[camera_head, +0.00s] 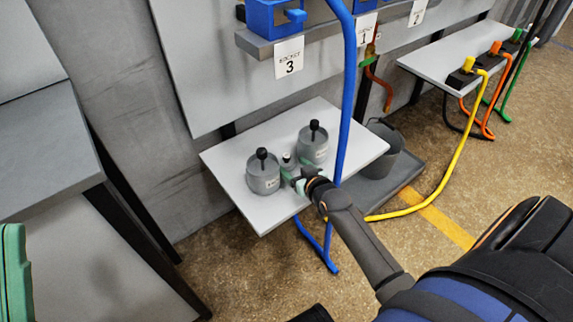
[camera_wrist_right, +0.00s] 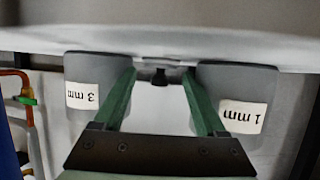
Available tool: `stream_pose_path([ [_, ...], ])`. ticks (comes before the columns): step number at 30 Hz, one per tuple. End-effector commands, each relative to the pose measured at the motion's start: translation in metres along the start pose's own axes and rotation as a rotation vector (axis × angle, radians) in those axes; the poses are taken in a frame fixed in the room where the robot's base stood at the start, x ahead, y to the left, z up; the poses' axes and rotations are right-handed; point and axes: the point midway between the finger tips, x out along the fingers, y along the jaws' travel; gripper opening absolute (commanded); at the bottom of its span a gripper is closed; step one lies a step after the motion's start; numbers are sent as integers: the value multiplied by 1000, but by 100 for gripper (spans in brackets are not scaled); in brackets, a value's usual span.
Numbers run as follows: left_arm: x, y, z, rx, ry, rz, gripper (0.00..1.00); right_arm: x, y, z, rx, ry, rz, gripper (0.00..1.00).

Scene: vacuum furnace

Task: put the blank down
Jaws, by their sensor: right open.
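A small grey piece with a dark top, which looks like the blank (camera_head: 287,163), stands on the small light-grey shelf (camera_head: 330,118) between two grey canisters. My right gripper (camera_head: 294,181) is right in front of it at shelf height. In the right wrist view the green fingers (camera_wrist_right: 160,98) are spread apart. A small dark part (camera_wrist_right: 160,77) shows between their tips, and I cannot tell whether either finger touches it. My left gripper is not clearly seen.
The grey canisters with black knobs, left (camera_head: 263,173) and right (camera_head: 313,146), flank the gripper closely; their labels read 3 mm and 1 mm in the wrist view. A blue hose (camera_head: 347,90) hangs in front of the shelf. A dark bucket (camera_head: 385,150) stands behind right.

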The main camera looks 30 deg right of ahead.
Motion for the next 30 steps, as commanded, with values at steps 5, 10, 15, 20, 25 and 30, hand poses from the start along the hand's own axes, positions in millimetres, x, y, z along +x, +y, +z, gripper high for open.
stream_pose_path([
  [5,-9,6,10,6,-7,5,0,19,0,2,0,0,1,74],
  [10,-7,6,10,6,-10,0,0,20,0,1,-1,-1,1,74],
  [15,-7,5,10,4,-9,-6,0,20,0,1,-1,-1,1,65],
  [20,-7,4,10,3,-9,-9,0,20,0,1,-1,-1,1,47],
  [25,-7,4,10,3,-9,-9,0,20,0,1,-1,-1,1,28],
  [30,-7,4,9,3,-8,-8,0,20,0,1,0,-2,1,9],
])
